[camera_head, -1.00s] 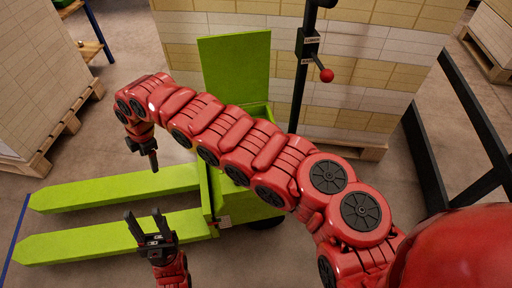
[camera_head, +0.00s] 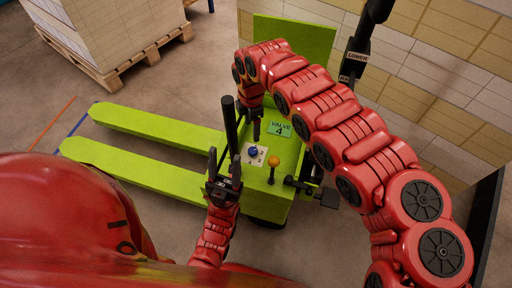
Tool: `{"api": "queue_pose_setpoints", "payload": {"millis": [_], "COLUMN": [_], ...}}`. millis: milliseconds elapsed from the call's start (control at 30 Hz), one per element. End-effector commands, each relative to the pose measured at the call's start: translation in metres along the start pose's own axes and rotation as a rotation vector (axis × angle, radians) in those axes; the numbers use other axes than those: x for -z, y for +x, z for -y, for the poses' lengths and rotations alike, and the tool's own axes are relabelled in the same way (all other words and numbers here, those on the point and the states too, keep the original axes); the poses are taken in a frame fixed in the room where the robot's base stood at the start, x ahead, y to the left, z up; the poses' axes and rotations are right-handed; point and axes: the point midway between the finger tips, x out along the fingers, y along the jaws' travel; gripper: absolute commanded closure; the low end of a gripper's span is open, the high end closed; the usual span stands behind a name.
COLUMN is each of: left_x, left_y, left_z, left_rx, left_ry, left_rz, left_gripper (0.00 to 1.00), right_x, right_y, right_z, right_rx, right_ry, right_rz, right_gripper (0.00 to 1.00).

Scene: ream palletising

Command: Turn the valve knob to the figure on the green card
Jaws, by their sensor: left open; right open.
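The valve knob (camera_head: 253,151) is small and blue and sits on a white dial plate (camera_head: 247,160) on top of the green pallet truck. The green card (camera_head: 280,129) reads "VALVE 4" and lies just behind the knob to the right. The figure the knob points at is too small to tell. My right gripper (camera_head: 256,138) hangs pointing down, close above or behind the knob; its gap is hardly visible and contact cannot be told. My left gripper (camera_head: 224,160) points up, open and empty, left of the dial plate.
An orange-topped lever (camera_head: 273,162) stands right of the knob. A black post (camera_head: 231,125) rises on its left. The truck's green forks (camera_head: 150,125) reach left over the floor. A loaded pallet (camera_head: 125,68) stands at the upper left, and stacked reams (camera_head: 440,75) fill the right background.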

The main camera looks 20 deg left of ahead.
Motion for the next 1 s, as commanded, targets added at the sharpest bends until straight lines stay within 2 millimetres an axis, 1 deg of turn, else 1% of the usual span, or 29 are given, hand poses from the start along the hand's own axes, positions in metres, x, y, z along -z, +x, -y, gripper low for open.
{"api": "queue_pose_setpoints", "payload": {"millis": [33,200,400,500,700,967,1000], "left_x": [-0.001,-0.002,-0.004,-0.005,-0.005,-0.005,-0.005], "left_y": [-0.005,-0.014,-0.024,-0.028,-0.03,-0.029,-0.029], "left_z": [0.0,-0.001,-0.001,-0.001,-0.002,-0.002,-0.002], "left_rx": [0.0,0.0,0.0,0.0,0.0,0.0,0.0], "left_ry": [0.0,0.0,0.0,0.0,0.0,0.0,0.0], "left_rz": [0.0,0.0,0.0,0.0,0.0,0.0,0.0], "left_gripper": [0.5,0.5,0.5,0.5,0.5,0.5,0.5], "right_x": [0.001,0.002,0.0,0.001,0.0,-0.001,-0.001], "right_y": [0.016,0.058,0.099,0.112,0.122,0.123,0.123], "right_z": [0.002,0.001,0.002,0.001,-0.001,0.0,0.0], "right_rx": [0.007,0.003,0.005,0.002,-0.001,-0.001,-0.001], "right_ry": [-0.001,-0.001,0.0,0.0,0.0,0.0,0.0], "right_rz": [0.0,-0.002,0.0,-0.001,0.002,0.002,0.002], "right_gripper": [0.26,0.26,0.26,0.26,0.26,0.26,0.33]}}
